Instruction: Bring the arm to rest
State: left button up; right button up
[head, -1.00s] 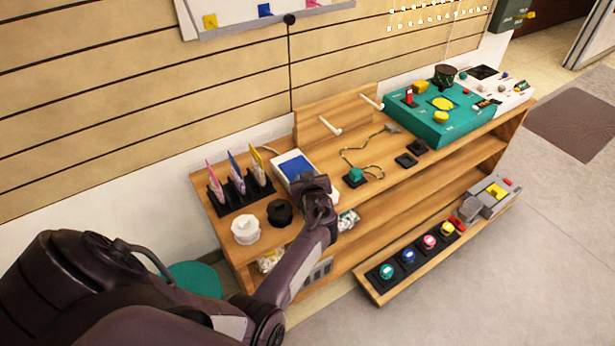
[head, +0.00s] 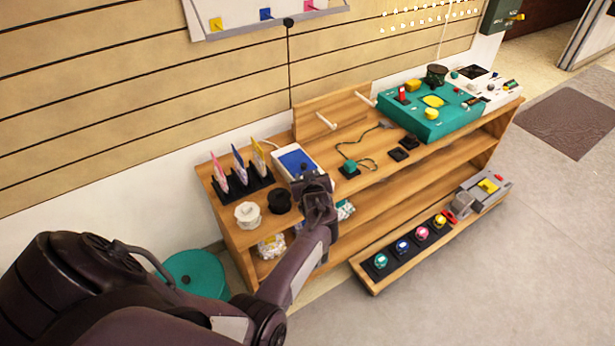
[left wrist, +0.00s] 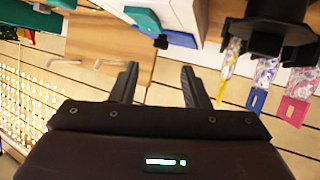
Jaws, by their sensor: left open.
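My left arm comes in from the left of the head view and reaches toward the wooden shelf unit (head: 375,195). My left gripper (head: 318,190) is in front of the shelf's top near a white and blue box (head: 297,160), and it partly hides that box. In the left wrist view the two dark fingers of the left gripper (left wrist: 158,85) stand apart with nothing between them. Whether it touches the shelf cannot be told. My right gripper is in neither view.
Pink, blue and yellow items (head: 240,172) stand in a black rack. White (head: 248,214) and black (head: 279,201) round pieces stand beside it. A low board with several colored knobs (head: 421,233) lies in front. Open floor is at right.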

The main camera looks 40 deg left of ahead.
pick_arm(q)
jog(key=shift+w+a+f, duration=0.15)
jog(key=shift+f, duration=0.05)
jog(key=shift+r, duration=0.1)
jog(key=shift+s, duration=0.25)
jog(key=s+d+r+m+g+h, duration=0.2)
jog(key=s+d+r+m+h, duration=0.15)
jog(key=s+d, duration=0.5)
jog(key=s+d+r+m+g+h, duration=0.2)
jog(key=s+d+r+m+h, duration=0.25)
jog(key=s, duration=0.75)
jog(key=s+d+r+m+g+h, duration=0.1)
jog(key=s+d+r+m+g, duration=0.2)
jog(key=s+d, duration=0.6)
notch_tip(320, 180, down, 28)
jog(key=s+m, duration=0.2)
jog(key=s+a+f+g, duration=0.1)
jog(key=s+a+f, duration=0.1)
jog(key=s+f, duration=0.8)
jog(key=s+a+f, duration=0.2)
jog(key=s+f, duration=0.8)
jog(key=s, duration=0.1)
jog(key=shift+a+f+g, duration=0.15)
jog(key=shift+f+g, duration=0.2)
jog(key=shift+g, duration=0.05)
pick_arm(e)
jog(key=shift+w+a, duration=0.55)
pick_arm(q)
jog(key=shift+w, duration=0.1)
jog(key=shift+c, duration=0.6)
